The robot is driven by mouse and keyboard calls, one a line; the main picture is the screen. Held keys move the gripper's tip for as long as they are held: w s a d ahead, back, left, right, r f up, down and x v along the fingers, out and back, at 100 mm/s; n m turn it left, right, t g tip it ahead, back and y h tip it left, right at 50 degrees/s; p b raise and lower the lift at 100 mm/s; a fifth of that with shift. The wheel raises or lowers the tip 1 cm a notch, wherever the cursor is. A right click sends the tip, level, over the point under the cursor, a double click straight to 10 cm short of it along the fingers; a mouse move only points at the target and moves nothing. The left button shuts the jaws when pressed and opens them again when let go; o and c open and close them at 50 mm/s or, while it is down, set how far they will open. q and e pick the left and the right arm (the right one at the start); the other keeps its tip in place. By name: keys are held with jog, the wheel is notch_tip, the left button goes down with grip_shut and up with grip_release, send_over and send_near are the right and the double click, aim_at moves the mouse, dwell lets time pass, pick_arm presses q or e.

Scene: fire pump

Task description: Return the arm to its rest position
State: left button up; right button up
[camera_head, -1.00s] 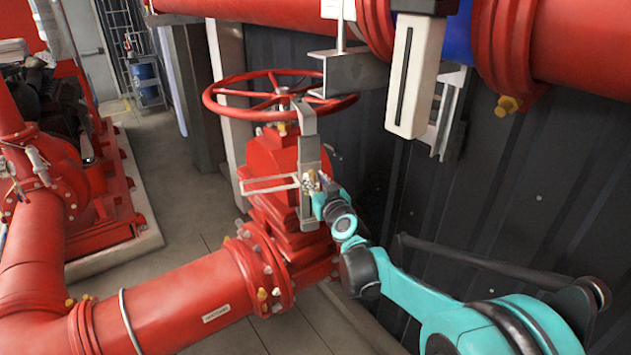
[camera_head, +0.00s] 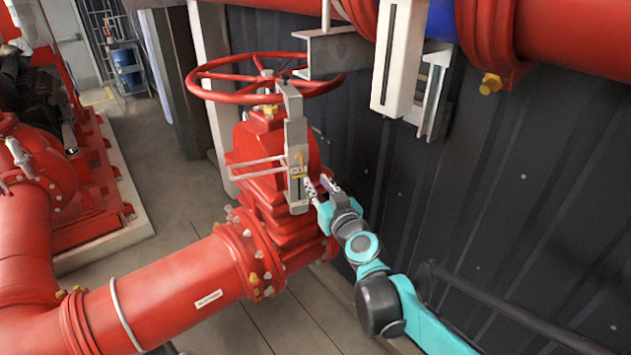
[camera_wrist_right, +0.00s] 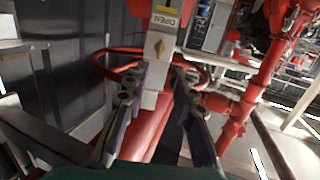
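My right gripper (camera_head: 321,188) is at the middle of the head view, just right of the grey switch box (camera_head: 297,165) on the red valve (camera_head: 262,165). Its two fingers are spread apart with nothing between them. The right wrist view shows the open gripper (camera_wrist_right: 159,78) with the switch box (camera_wrist_right: 158,48) beyond the fingertips. That box has a yellow part and a plate reading "OPEN". The fingers look apart from the box. My teal right arm reaches in from the lower right. I cannot see my left gripper.
A red handwheel (camera_head: 235,97) sits above the valve. A thick red pipe (camera_head: 150,305) runs across the lower left. A dark corrugated wall (camera_head: 540,190) with a black rail (camera_head: 500,300) is close to my right arm. A white box (camera_head: 398,60) hangs above.

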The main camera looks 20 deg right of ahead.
dwell(0.3)
jog(key=s+a+f+n+g+y+b, duration=0.15)
jog(key=s+a+f+b, duration=0.3)
jog(key=f, duration=0.45)
jog(key=s+a+f+n+g+y+b, duration=0.1)
jog(key=s+a+f+g+b, duration=0.2)
jog(key=s+f+b, duration=0.4)
jog(key=s+d+f+m+g+h+b, duration=0.1)
jog(key=s+d+f+g+b, duration=0.1)
jog(key=s+f, duration=0.4)
jog(key=s+d+f+m+g+h+b, duration=0.1)
jog(key=s+f+b, duration=0.4)
jog(key=f, duration=0.8)
jog(key=shift+s+d+f+m+g+h+b, duration=0.3)
jog(key=shift+s+d+g+h, duration=0.3)
jog(key=shift+s+g, duration=0.65)
jog(key=shift+w, duration=0.1)
